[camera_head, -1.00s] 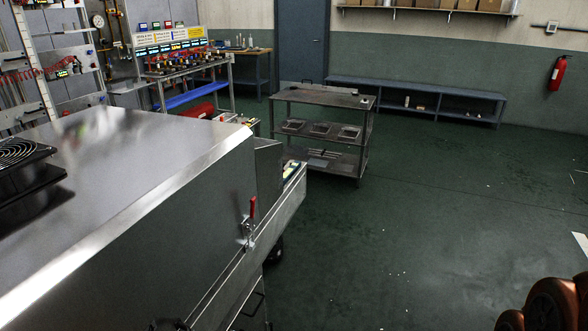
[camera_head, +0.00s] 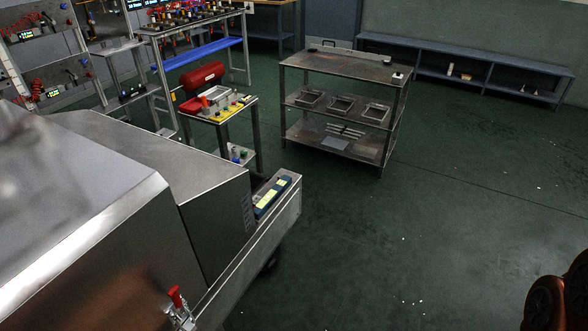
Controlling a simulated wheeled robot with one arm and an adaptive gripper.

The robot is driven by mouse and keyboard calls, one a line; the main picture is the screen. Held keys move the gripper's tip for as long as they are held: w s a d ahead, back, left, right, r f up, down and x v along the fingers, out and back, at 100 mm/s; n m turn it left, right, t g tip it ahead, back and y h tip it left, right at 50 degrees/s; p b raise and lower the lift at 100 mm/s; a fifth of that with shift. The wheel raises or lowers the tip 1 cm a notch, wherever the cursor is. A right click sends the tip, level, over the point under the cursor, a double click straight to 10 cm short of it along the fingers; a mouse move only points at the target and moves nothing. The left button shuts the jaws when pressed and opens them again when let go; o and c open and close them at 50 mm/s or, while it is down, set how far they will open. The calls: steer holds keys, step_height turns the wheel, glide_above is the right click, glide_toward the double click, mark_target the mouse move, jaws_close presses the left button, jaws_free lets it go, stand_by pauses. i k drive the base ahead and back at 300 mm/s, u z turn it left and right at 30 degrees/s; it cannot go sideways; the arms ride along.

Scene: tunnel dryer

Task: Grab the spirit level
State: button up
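I cannot pick out a spirit level with certainty. A long blue item with pale yellow-green patches (camera_head: 271,197) lies in the open end of the steel dryer (camera_head: 150,150), and its details are too small to tell what it is. Several thin light bars (camera_head: 346,131) lie on the bottom shelf of the metal cart (camera_head: 340,64). My gripper is not in view; only a brown part of my arm shows at the bottom right.
A red-handled latch (camera_head: 176,298) sits on the dryer's side. A low blue-grey bench (camera_head: 450,63) runs along the wall. The green floor right of the dryer is clear.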

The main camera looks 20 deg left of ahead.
mark_target(267, 203)
steer(key=i, duration=1.95)
steer(key=u, duration=3.6)
